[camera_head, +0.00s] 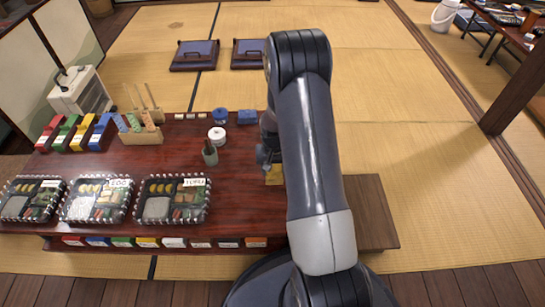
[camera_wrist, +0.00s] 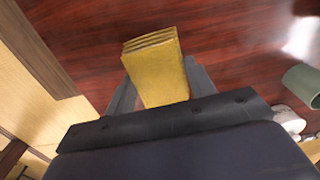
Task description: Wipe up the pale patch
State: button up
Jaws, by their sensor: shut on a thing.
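My gripper (camera_head: 268,155) is over the right part of the dark red low table (camera_head: 240,185), partly hidden by my arm in the head view. In the wrist view my gripper (camera_wrist: 158,82) is shut on a folded yellow cloth (camera_wrist: 152,66), which stands out beyond the fingertips over the tabletop. The cloth (camera_head: 274,175) also shows as a small yellow piece beside my arm. A whitish area (camera_wrist: 303,40) lies on the tabletop at the upper right of the wrist view; I cannot tell whether it is the pale patch or glare. No clear pale patch shows in the head view.
A green cup (camera_head: 210,155), a white round container (camera_head: 217,135) and blue containers (camera_head: 221,116) stand left of my gripper. Lunch trays (camera_head: 172,220) line the table's front left. Coloured boxes (camera_head: 80,133) and a wooden holder (camera_head: 141,136) stand behind.

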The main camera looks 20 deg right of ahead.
jog(key=shift+r+p, duration=1.15)
jog(key=shift+r, duration=0.85)
jog(key=shift+s, duration=0.1)
